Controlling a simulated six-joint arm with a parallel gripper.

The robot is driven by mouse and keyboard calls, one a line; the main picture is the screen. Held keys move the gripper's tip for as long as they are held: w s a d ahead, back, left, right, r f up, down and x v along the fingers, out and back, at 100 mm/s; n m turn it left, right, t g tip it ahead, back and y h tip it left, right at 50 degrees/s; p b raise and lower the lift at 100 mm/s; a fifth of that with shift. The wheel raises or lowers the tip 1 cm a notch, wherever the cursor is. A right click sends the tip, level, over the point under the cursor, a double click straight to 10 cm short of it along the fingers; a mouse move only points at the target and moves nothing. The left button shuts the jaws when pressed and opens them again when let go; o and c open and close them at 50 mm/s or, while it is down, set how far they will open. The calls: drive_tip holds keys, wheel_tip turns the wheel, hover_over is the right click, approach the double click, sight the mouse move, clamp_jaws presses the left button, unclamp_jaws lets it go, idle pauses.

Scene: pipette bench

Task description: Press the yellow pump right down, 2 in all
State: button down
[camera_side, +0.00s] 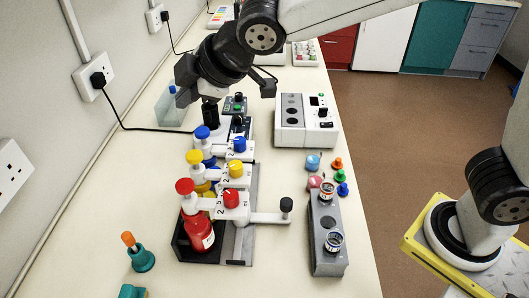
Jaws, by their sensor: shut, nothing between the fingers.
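The yellow pump has a yellow round top (194,157) on a white head, standing in the middle of a row of three pumps. A yellow dial (236,169) sits to its right on a white arm. Its bottle is mostly hidden behind the red pump. The red pump top (185,186) is nearer the camera, and the blue pump top (202,132) is farther. My gripper (209,118) points down with its dark fingers shut and empty. It shows just above and behind the blue top in the picture, apart from the yellow top. I cannot tell whether it touches the blue top.
The pumps stand in a dark rack (240,243) with a side lever ending in a black knob (287,204). A grey block (325,262) with two round vessels stands to the right. A white instrument (307,133) is behind. The wall is close on the left.

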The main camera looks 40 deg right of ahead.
sight(198, 155)
drive_tip(key=shift+f, duration=4.2)
drive_tip(key=shift+f, duration=0.55)
drive_tip(key=shift+r, duration=0.5)
drive_tip(key=shift+r, duration=2.45)
drive_tip(key=d+f+m, duration=0.1)
drive_tip(key=d+f, duration=0.1)
drive_tip(key=d, duration=0.1)
drive_tip(key=d+f+m+h, duration=0.1)
drive_tip(key=d+m, duration=0.1)
drive_tip(key=d, duration=0.1)
drive_tip(key=s+d+f+m+g+h, duration=0.1)
drive_tip(key=d+f, duration=0.1)
drive_tip(key=d, duration=0.2)
drive_tip(key=shift+f, duration=0.3)
drive_tip(key=s+d+f+m+g+h, duration=0.1)
drive_tip(key=s+d+f+m+g, duration=0.1)
drive_tip(key=s+d+f+m, duration=0.3)
drive_tip(key=s+d+f+m+g+h, duration=0.1)
drive_tip(key=s+d+f+m, duration=0.4)
drive_tip(key=d, duration=0.6)
drive_tip(key=shift+s+d+f+g, duration=0.15)
drive_tip(key=shift+s+g, duration=0.65)
drive_tip(key=shift+s, duration=0.35)
